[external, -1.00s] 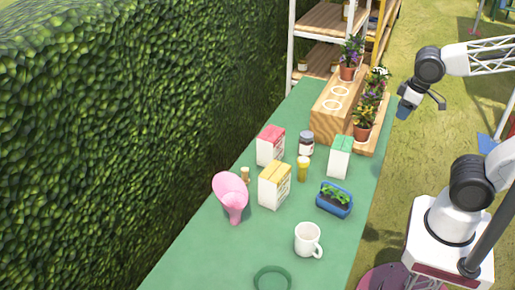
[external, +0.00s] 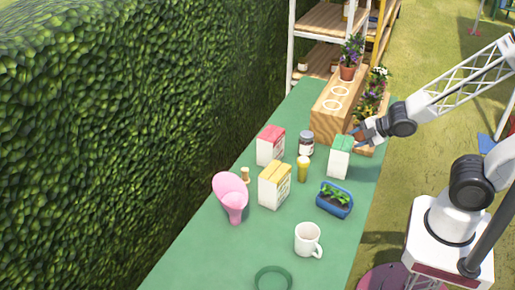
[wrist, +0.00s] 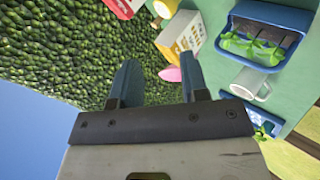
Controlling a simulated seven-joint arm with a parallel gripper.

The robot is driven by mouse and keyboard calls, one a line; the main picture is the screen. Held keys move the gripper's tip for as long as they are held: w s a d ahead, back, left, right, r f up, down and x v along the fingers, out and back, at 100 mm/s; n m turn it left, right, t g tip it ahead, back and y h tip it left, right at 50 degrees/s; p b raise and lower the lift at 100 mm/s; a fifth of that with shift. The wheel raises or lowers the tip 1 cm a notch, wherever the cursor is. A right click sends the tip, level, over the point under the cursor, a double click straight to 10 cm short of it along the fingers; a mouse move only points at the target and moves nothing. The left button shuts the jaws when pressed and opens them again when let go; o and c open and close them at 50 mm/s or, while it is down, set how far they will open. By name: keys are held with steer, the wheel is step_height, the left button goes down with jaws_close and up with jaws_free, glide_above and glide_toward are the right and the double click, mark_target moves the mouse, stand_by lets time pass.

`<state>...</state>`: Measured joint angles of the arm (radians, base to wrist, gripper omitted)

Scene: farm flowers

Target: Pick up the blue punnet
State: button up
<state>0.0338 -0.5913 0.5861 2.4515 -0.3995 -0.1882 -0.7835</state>
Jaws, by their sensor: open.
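The blue punnet (external: 334,208) with green seedlings stands on the green table, right of the yellow carton and behind the white mug. It also shows at the upper right of the wrist view (wrist: 266,14). My gripper (external: 358,134) is open and empty, above the far right part of the table, beyond the green-and-white carton. It is well apart from the punnet. In the wrist view, the two blue fingers of my gripper (wrist: 162,82) are spread, with nothing between them.
The green-and-white carton (external: 340,160) stands between my gripper and the punnet. The white mug (external: 306,240) is in front. The yellow carton (external: 272,187), red carton (external: 270,146) and pink jug (external: 231,192) stand left. A wooden planter (external: 330,110) is behind; a hedge (external: 110,130) borders the table.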

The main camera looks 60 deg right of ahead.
steer(key=a+f+n+t+y, duration=0.2)
steer(key=a+f+n+y, duration=0.25)
steer(key=f+n, duration=0.25)
steer(key=n+y, duration=0.5)
steer(key=n, duration=0.2)
glide_toward(341, 189)
steer(key=shift+w+a+f+t, duration=0.4)
steer(key=shift+w+a+f, duration=0.2)
steer(key=shift+w+a, duration=0.05)
steer(key=shift+w+a, duration=0.1)
steer(key=shift+x, duration=1.2)
steer(key=shift+x, duration=2.55)
steer(key=shift+w, duration=0.1)
jaws_close()
